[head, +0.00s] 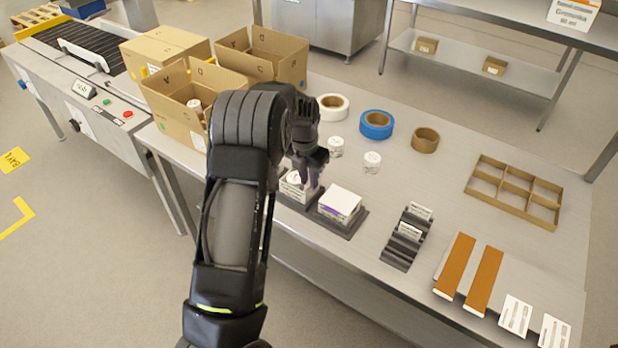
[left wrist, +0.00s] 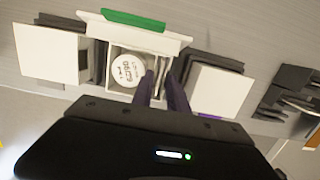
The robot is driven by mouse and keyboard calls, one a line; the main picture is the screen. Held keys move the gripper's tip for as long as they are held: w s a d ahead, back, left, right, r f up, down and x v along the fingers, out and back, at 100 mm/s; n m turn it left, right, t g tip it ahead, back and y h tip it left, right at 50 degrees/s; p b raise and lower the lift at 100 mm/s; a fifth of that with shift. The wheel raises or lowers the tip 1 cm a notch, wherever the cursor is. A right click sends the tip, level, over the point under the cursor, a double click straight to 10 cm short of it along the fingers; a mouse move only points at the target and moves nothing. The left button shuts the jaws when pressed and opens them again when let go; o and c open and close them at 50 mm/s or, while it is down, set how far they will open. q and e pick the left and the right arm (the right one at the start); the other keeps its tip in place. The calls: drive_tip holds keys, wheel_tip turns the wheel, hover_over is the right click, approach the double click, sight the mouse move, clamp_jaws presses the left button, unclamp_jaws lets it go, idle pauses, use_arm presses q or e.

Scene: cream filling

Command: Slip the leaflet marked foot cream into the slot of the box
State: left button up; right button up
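My left gripper (head: 312,182) is over a small white open box (head: 291,187) at the front of the table. In the left wrist view my gripper's fingers (left wrist: 163,84) reach into the right part of the box (left wrist: 119,88), with a small gap between them. A round white-lidded jar (left wrist: 128,71) sits in the box, left of the fingers. The lid flap (left wrist: 133,30) stands open with a green edge. Thin pale upright edges show between the fingertips; whether this is the leaflet I cannot tell. A black rack (head: 400,249) holds upright white leaflets (head: 409,231), print unreadable. My right gripper is out of view.
Jars (head: 372,162), tape rolls (head: 376,124) and cartons (head: 262,56) stand behind. A cardboard divider tray (head: 512,199) lies right.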

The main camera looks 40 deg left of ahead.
sight(306, 189)
use_arm(q)
drive_tip(key=shift+r+p, duration=0.3)
drive_tip(key=shift+r, duration=0.15)
wheel_tip(306, 189, up, 12)
drive_tip(key=s+b, duration=0.1)
drive_tip(key=shift+s+r, duration=0.15)
drive_tip(key=shift+s, duration=0.1)
idle(0.8)
